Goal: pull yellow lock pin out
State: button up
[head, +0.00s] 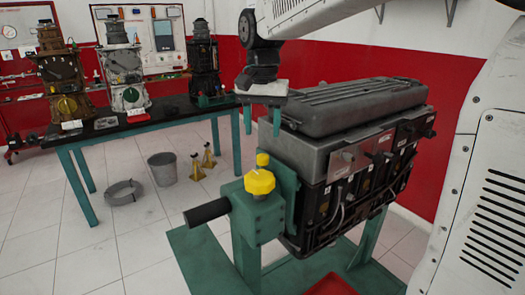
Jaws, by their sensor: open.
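The yellow lock pin (260,179) has a wide ribbed knob with a small cylinder on top. It sits upright on the green head of the engine stand (258,215), beside a black handle (207,211) that points left. My gripper (262,122) hangs above the pin, with its two green fingers pointing down and spread apart. It is open and empty, and there is a clear gap between the fingertips and the pin. The pin's shaft below the knob is hidden inside the stand head.
A grey and black engine (350,140) is mounted on the stand, close right of the pin. A dark-topped table (135,125) with engine trainers stands behind at left. A bucket (163,168), a pan (123,192) and yellow stands (203,162) are on the tiled floor. A red tray (330,285) lies low in front.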

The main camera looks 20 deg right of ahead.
aim_at(263, 155)
notch_tip(263, 155, down, 7)
dwell(0.3)
